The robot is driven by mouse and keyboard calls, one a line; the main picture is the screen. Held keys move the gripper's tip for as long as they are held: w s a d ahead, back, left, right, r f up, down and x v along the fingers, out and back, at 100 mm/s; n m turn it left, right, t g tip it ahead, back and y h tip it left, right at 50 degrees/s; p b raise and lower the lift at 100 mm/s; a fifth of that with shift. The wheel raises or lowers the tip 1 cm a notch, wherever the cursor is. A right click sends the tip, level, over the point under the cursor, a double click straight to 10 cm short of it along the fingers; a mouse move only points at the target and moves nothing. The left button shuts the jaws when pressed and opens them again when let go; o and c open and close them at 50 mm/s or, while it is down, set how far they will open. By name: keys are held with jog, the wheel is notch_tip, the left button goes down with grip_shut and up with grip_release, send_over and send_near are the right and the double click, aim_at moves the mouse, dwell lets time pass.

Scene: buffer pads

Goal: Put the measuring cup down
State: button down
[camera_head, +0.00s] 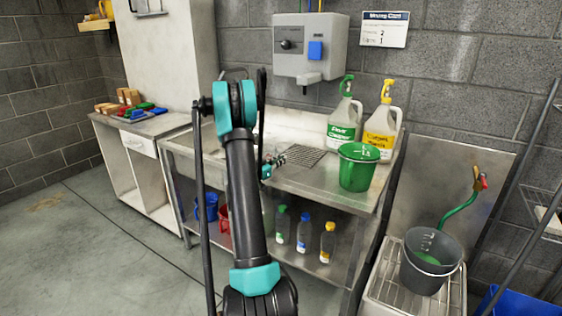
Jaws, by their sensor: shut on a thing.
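My gripper (279,160) is small in view, over the metal counter's sink side, just right of my dark arm. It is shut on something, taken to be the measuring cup. The cup itself is too small or hidden behind my arm to make out, so its tilt and its height above the counter cannot be told. The metal counter (318,185) has a ribbed drain area (303,157) just right of my gripper.
A green bucket (357,170) stands at the counter's right front. Behind it are a green-topped jug (344,122) and a yellow-topped jug (383,128). Several small bottles (303,232) stand on the shelf below. A grey bucket (430,262) sits lower right.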

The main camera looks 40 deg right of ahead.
jog(key=c, duration=1.7)
grip_release()
jog(key=shift+f, duration=0.1)
jog(key=shift+a, duration=0.3)
jog(key=v, duration=1.1)
jog(key=s+a+f+n+y, duration=0.2)
jog(key=s+a+n+y, duration=0.3)
jog(key=s+a, duration=0.3)
jog(key=s+a+f+n+y, duration=0.2)
jog(key=s+a+n+y, duration=0.3)
jog(key=s+a, duration=0.4)
jog(key=s+a+f+n+y, duration=0.2)
jog(key=s+a+n+y, duration=0.3)
jog(key=a, duration=1.2)
jog(key=shift+s+a+f+y, duration=0.2)
jog(key=shift+s+y, duration=0.45)
jog(key=shift+s, duration=0.4)
jog(key=shift+s+a+f+y, duration=0.1)
jog(key=shift+s+f+y, duration=0.1)
jog(key=shift+s+y, duration=0.65)
jog(key=shift+s, duration=0.2)
